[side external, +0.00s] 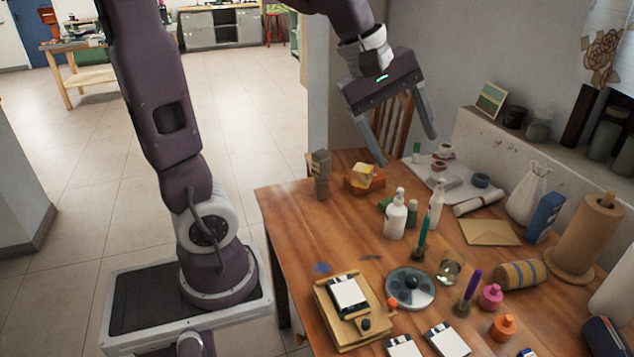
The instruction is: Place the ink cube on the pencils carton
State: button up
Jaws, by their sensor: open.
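My gripper (408,148) is open and empty, high over the back of the table, with its two fingers wide apart and pointing down. I cannot tell for sure which thing is the ink cube or the pencils carton. A yellow block (363,174) sits on an orange base (352,187) at the back left, below and left of my gripper. A grey-brown upright carton (320,176) stands left of it. A blue upright carton (546,216) stands at the right. A white-topped dark block (349,292) lies on a tan box (330,318) at the front left. No lettering is readable.
White bottles (396,216), a pen in a holder (421,241), a round grey palette (410,288) and a glass (449,267) crowd the middle of the wooden table (290,215). A paper roll (590,235) stands at the right. The left strip is fairly clear.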

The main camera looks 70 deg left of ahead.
jog(key=s+d+f+m+y, duration=0.1)
jog(key=s+d+m, duration=0.1)
jog(key=s+m, duration=0.6)
jog(key=s+d+f+m, duration=0.1)
jog(key=s+d+m, duration=0.2)
jog(key=s+m, duration=0.5)
jog(key=shift+s+y, duration=0.4)
jog(key=shift+o, duration=0.5)
